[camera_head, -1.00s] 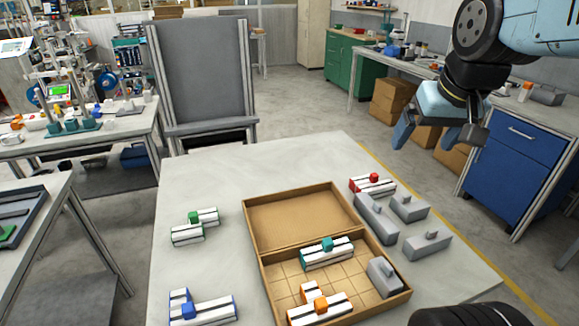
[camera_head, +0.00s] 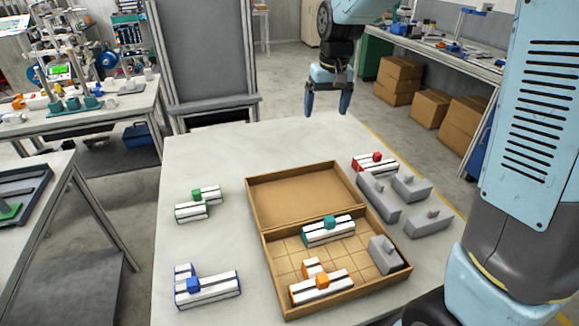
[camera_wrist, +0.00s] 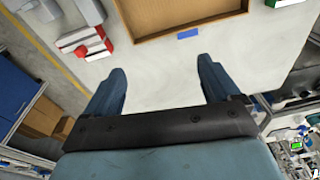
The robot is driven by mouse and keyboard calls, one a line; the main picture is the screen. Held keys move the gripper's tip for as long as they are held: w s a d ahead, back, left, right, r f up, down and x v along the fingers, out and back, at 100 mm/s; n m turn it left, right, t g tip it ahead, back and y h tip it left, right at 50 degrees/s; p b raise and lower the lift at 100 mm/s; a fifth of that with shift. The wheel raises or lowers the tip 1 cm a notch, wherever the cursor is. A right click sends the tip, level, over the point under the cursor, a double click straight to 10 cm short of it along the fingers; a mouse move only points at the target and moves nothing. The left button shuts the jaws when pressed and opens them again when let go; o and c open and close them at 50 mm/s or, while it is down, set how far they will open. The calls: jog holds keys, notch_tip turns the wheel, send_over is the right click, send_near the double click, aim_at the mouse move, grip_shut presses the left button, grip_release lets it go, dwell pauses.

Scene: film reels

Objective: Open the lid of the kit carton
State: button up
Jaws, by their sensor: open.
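The brown kit carton (camera_head: 271,276) stands on the table with its lid (camera_head: 305,195) swung back, away from its gridded base. The base holds a white block with a teal knob (camera_head: 329,230), a white block with an orange knob (camera_head: 322,285) and a grey block (camera_head: 384,255). My gripper (camera_head: 327,107) is open and empty, above the far edge of the table, beyond the lid and apart from it. In the wrist view, a blue tab (camera_wrist: 188,33) shows at the lid's edge, beyond my open fingers (camera_wrist: 162,75).
Right of the carton lie a red-knobbed block (camera_head: 375,163) and several grey blocks (camera_head: 410,187). Left of it lie a green-knobbed block (camera_head: 197,204) and a blue-knobbed block (camera_head: 207,289). The table (camera_head: 215,160) is clear at its far left. A grey panel stand (camera_head: 207,60) stands behind.

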jog(key=w+a+f+n+g, duration=0.1)
jog(key=w+a+f, duration=0.4)
jog(key=a+f, duration=0.5)
jog(key=shift+h, duration=0.3)
notch_tip(320, 180, down, 14)
jog(key=shift+w+d+f, duration=0.1)
jog(key=shift+w+d, duration=0.05)
jog(key=shift+c, duration=0.3)
